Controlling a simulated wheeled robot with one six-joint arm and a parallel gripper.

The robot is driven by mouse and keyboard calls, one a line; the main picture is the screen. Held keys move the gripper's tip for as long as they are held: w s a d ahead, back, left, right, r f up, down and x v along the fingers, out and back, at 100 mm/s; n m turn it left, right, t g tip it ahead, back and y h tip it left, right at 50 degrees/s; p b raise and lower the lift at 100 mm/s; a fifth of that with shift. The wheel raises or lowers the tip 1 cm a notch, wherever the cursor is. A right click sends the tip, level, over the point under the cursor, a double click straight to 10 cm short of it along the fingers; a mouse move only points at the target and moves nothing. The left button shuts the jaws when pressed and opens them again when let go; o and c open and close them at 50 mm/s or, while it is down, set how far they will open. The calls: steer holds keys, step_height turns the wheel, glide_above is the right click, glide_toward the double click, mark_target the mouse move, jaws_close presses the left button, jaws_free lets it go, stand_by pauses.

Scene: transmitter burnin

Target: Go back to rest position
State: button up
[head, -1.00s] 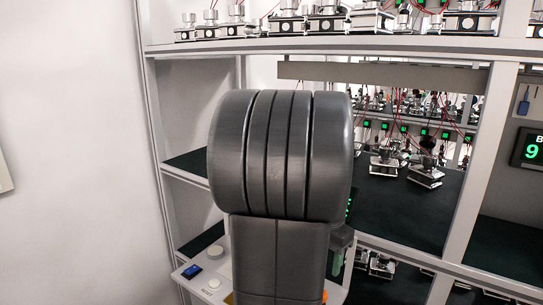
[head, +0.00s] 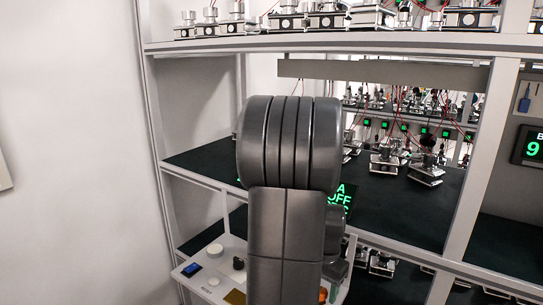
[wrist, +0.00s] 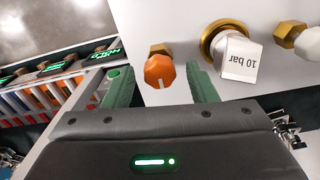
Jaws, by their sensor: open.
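My gripper (wrist: 155,70) is open in the wrist view, its two green fingers apart with nothing held between them. An orange faceted knob (wrist: 160,73) on a pale panel (wrist: 155,20) shows between the fingertips; whether they touch it I cannot tell. A brass fitting with a white "10 bar" tag (wrist: 240,58) is right of the fingers. In the head view my arm stands upright in the middle and hides most of the gripper.
Shelves with small metal devices (head: 425,172) and red wires stand behind and right of my arm. A lower ledge (head: 212,282) carries a blue switch (head: 191,269) and white knob (head: 215,250). A green "OFF" display (head: 341,197) is partly hidden. A bare wall (head: 70,150) is at left.

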steer(key=n, duration=1.2)
steer(key=shift+b, duration=0.3)
steer(key=shift+n, duration=2.3)
steer(key=shift+s, duration=0.1)
